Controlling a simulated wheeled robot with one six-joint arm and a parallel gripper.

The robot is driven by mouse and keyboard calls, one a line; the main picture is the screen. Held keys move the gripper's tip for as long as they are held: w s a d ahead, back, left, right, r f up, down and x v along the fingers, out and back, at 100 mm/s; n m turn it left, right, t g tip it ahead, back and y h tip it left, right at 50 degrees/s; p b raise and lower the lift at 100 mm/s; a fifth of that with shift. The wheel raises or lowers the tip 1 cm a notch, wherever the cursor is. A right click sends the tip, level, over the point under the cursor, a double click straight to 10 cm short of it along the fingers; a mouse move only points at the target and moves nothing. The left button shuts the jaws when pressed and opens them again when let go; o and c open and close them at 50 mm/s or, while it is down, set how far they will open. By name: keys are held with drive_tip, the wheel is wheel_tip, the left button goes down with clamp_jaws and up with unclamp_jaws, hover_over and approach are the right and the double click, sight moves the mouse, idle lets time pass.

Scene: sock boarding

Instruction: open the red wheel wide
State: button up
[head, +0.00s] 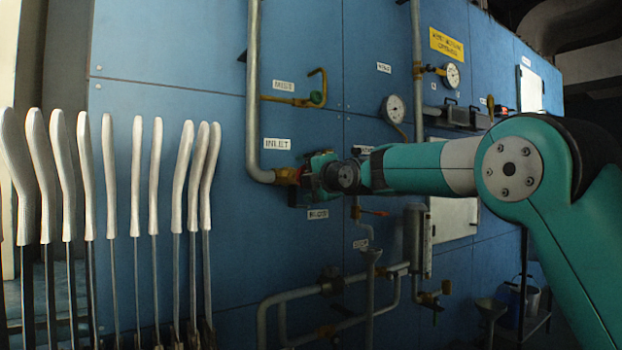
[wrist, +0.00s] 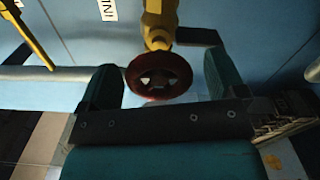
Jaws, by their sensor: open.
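The red wheel (wrist: 160,76) shows in the wrist view as a dark red ring with spokes, on a yellow valve body (wrist: 160,25). My gripper (wrist: 166,80) is open, with one teal finger to the left of the wheel and one to the right. Both fingers look apart from the rim; the right gap looks wider than the left. The wheel's lower part is close to the gripper's dark palm. In the head view my gripper (head: 318,176) is at the valve beside the INLET label (head: 277,144), and it hides the wheel there.
A yellow lever (wrist: 28,32) is at upper left in the wrist view. In the head view, a grey pipe (head: 253,90) runs down to the valve on the blue panel (head: 170,120). Several white sock-covered boards (head: 137,175) stand at left. A gauge (head: 393,108) is above my arm.

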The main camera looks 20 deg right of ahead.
drive_tip(key=v, duration=1.7)
drive_tip(key=shift+s, duration=0.15)
drive_tip(key=s+a+f+m+g, duration=0.4)
drive_tip(key=s+a+f+g, duration=0.1)
drive_tip(key=s+f, duration=0.25)
drive_tip(key=s+a+f+m+g, duration=0.4)
drive_tip(key=s+a+f+m, duration=0.15)
drive_tip(key=f, duration=0.25)
drive_tip(key=s+f+m+g+h+p, duration=0.1)
drive_tip(key=s+f+m+g, duration=0.35)
drive_tip(key=s, duration=0.55)
drive_tip(key=s+f+m+g, duration=0.35)
drive_tip(key=s+f, duration=0.25)
drive_tip(key=s, duration=0.3)
wheel_tip(320, 180, up, 38)
drive_tip(key=p, duration=3.8)
drive_tip(key=shift+s+d, duration=0.2)
drive_tip(key=shift+d, duration=0.15)
drive_tip(key=shift+r, duration=0.1)
